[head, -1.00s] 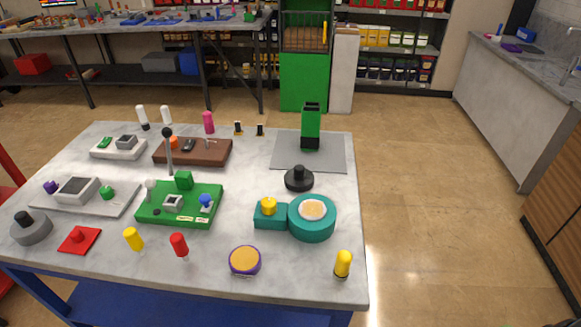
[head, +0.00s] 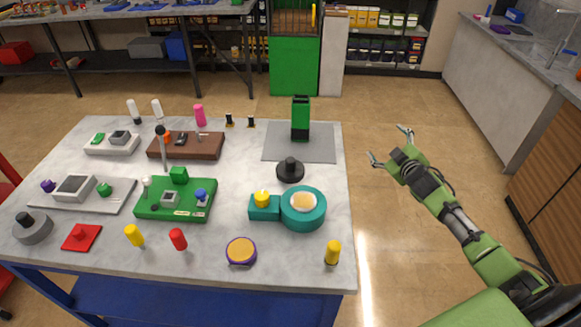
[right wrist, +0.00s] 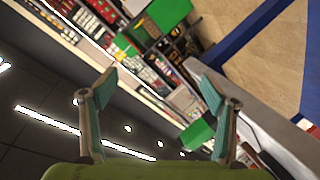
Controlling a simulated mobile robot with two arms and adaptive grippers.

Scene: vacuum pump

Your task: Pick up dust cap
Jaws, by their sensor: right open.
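Which piece is the dust cap I cannot tell for certain. A black round cap with a knob (head: 290,170) lies on the table behind the teal pump (head: 302,209). A purple-rimmed round piece with a yellowish top (head: 241,251) lies at the front edge. My right gripper (head: 388,143) is open and empty, right of the table. Its spread fingers also show in the right wrist view (right wrist: 158,75).
The marble table (head: 230,145) also holds a green board (head: 150,210), a brown board (head: 185,151), a green-black upright device (head: 300,120) on a grey mat (head: 272,151), and several small coloured pegs. Floor between table and right counter (head: 480,75) is clear.

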